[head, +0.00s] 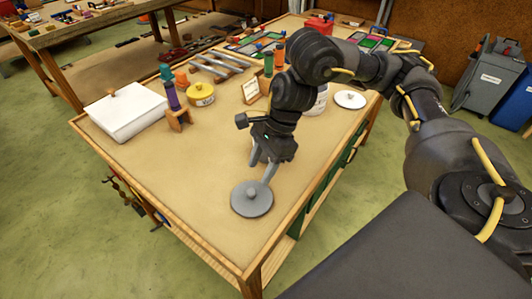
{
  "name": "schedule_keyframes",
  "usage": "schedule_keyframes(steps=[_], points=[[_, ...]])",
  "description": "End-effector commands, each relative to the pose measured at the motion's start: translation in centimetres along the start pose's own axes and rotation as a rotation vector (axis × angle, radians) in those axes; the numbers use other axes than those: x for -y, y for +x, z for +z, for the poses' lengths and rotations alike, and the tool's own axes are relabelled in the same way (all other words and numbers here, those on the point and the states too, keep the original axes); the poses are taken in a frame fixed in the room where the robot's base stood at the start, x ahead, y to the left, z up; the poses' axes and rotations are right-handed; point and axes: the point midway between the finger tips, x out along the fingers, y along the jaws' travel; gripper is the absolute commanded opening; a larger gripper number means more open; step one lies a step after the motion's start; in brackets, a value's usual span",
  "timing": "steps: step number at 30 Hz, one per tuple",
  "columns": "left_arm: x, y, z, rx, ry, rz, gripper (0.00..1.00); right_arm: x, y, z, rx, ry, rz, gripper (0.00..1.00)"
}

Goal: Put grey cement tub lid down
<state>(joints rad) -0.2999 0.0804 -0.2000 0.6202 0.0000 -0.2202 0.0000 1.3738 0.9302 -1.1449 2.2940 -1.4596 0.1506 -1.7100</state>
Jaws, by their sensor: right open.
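The grey cement tub lid (251,199) is a round disc with a small knob on top. It lies flat on the near part of the wooden workbench (185,175). My right gripper (261,170) is open, just behind the lid, with its fingers pointing down. One finger reaches close to the lid's knob; I cannot tell whether it touches. A white tub (321,98) is partly hidden behind my right arm. My left gripper is not in view.
A white lidded box (125,112), a yellow pot (201,94) and a purple bottle in a wooden stand (178,117) are at the left. A white round lid (350,99) lies at the right edge. The bench front left of the grey lid is clear.

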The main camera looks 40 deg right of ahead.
Motion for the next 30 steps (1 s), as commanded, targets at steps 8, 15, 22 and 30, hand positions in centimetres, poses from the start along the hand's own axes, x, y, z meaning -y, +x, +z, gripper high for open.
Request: schedule_keyframes(steps=[8, 15, 22, 30], points=[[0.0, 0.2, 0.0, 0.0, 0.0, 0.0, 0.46, 0.1, -4.0, 0.0, -0.001, 0.0, -0.002, 0.46], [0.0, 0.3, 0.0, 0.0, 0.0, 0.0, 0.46, 0.0, -4.7, 0.0, -0.001, 0.0, 0.001, 0.46], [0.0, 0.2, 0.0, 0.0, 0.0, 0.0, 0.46, 0.0, -4.7, 0.0, 0.0, 0.0, 0.001, 0.46], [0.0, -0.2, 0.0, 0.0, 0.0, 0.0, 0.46, 0.0, -5.1, 0.2, 0.0, 0.0, 0.001, 0.46]])
